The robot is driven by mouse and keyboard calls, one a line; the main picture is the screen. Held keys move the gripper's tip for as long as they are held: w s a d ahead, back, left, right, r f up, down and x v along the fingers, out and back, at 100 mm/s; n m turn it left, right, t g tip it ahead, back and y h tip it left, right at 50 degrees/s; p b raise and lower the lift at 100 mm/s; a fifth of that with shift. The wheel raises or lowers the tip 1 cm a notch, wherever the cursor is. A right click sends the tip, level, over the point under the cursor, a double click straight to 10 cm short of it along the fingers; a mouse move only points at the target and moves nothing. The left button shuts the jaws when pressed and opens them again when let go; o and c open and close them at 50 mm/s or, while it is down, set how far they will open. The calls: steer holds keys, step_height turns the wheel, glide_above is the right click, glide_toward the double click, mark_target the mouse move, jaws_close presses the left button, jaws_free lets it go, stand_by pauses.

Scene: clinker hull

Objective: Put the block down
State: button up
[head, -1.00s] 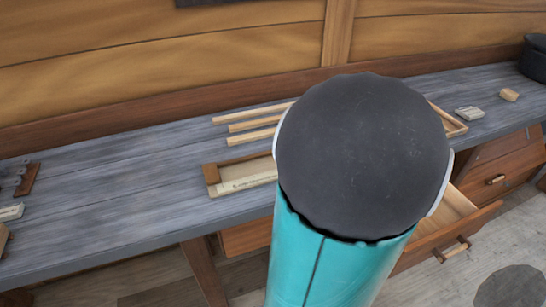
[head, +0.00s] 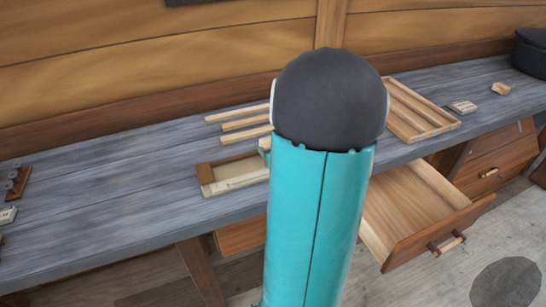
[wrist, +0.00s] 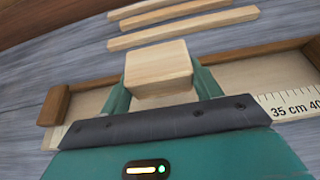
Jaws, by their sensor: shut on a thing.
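In the wrist view my gripper (wrist: 160,92) is shut on a pale wooden block (wrist: 158,66), one finger on each side of it. Beneath and behind the block is a shallow wooden tray (wrist: 52,104) with a darker raised edge and a ruler strip (wrist: 290,107) along its near side. I cannot tell whether the block touches the tray. In the head view the tray (head: 208,181) lies on the grey bench, and my arm hides its right part, most of the gripper and the block.
Several pale wooden strips (head: 240,124) lie behind the tray on the grey bench (head: 110,190). A slatted wooden tray (head: 422,107), a small light block (head: 462,107) and a wooden piece (head: 500,88) are to the right. An open drawer (head: 415,205) juts out below. The bench's left middle is clear.

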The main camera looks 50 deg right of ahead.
steer(key=shift+w+f, duration=0.2)
steer(key=shift+f, duration=0.75)
steer(key=shift+w+f, duration=0.15)
steer(key=shift+f, duration=0.75)
steer(key=shift+a+f, duration=0.1)
steer(key=o, duration=1)
steer(key=shift+s+r, duration=0.1)
steer(key=shift+r, duration=0.1)
